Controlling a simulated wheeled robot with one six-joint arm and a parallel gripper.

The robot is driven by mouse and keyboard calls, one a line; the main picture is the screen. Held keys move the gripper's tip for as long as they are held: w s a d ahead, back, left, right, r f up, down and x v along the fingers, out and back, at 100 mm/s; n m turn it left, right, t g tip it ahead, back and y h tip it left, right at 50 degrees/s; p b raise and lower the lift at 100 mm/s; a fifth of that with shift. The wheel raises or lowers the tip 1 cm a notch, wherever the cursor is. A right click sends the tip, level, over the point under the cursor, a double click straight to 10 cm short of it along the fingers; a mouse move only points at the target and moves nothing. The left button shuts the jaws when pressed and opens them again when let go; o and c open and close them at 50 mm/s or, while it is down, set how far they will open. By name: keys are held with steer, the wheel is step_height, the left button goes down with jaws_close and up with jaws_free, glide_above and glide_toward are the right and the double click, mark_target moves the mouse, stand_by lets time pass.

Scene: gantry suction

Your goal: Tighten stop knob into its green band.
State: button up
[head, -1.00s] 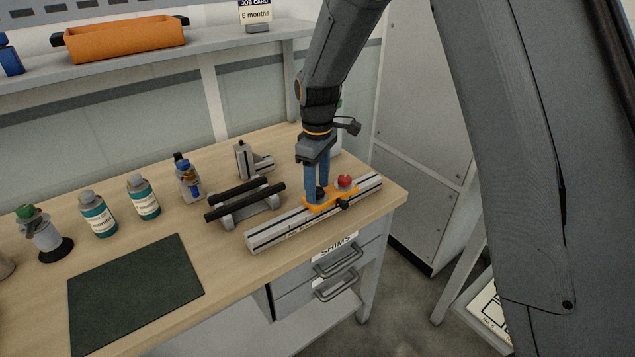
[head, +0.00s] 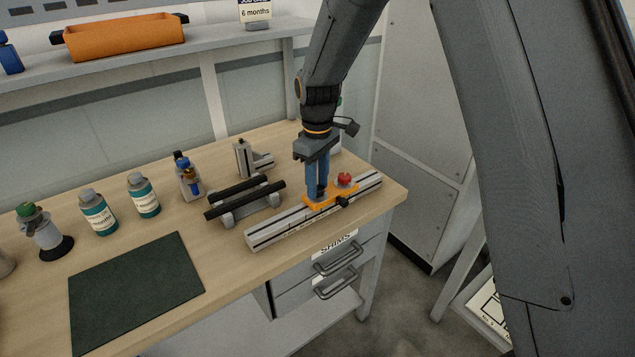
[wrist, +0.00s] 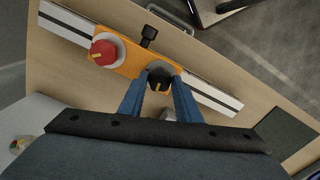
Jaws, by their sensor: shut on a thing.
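An orange stop plate (head: 327,197) sits on a grey slotted rail (head: 277,227) near the bench's right front corner. My gripper (head: 318,190) points down over the plate, its blue fingers shut on a black knob (wrist: 160,78) with a yellow pointer mark. In the wrist view the orange plate (wrist: 126,64) also carries a red knob (wrist: 103,52) on a pale round base, left of the held knob. A small black side knob (head: 343,202) sticks out of the plate's front edge. I cannot make out a green band in either view.
A black-and-grey roller stand (head: 243,203) is left of the rail, with a grey bracket (head: 247,160) behind it. A grey cabinet (head: 424,130) is right of the bench.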

steer(key=shift+r+m, duration=0.1)
steer(key=shift+m, duration=2.1)
steer(key=o, duration=1.1)
steer(key=shift+c, duration=0.2)
steer(key=shift+r+b, duration=1)
steer(key=shift+r, duration=2.9)
